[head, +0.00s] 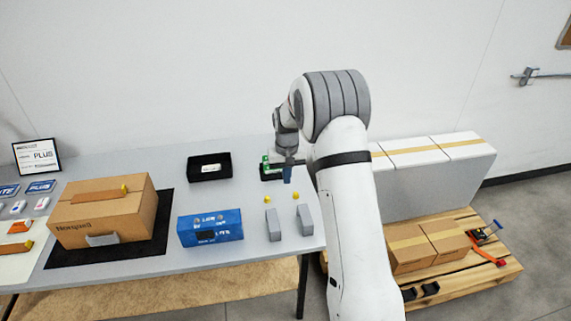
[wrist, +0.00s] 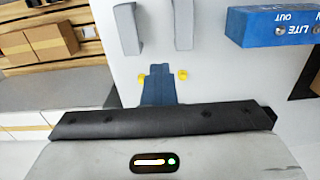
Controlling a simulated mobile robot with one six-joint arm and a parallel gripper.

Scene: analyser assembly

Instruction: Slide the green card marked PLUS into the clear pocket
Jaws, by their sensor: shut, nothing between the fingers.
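My gripper (head: 287,176) has blue fingers, which are shut and empty above the table's right part. In the wrist view the closed fingers (wrist: 158,82) point toward the grey blocks. A small green thing (head: 266,162) shows just left of my gripper, at a black holder (head: 268,174); the arm partly hides this spot. I cannot read PLUS on it or tell whether it is the card. A pale, clear-looking pocket (head: 102,240) is on the front of the cardboard box (head: 105,212), away to the left. No green card shows in the wrist view.
Two grey blocks (head: 273,225) with small yellow pieces (head: 267,199) stand near the table's right end. A blue LITE box (head: 210,228) is left of them. A black tray (head: 209,168) holds a white item. A pallet (head: 480,270) with boxes is right of the table.

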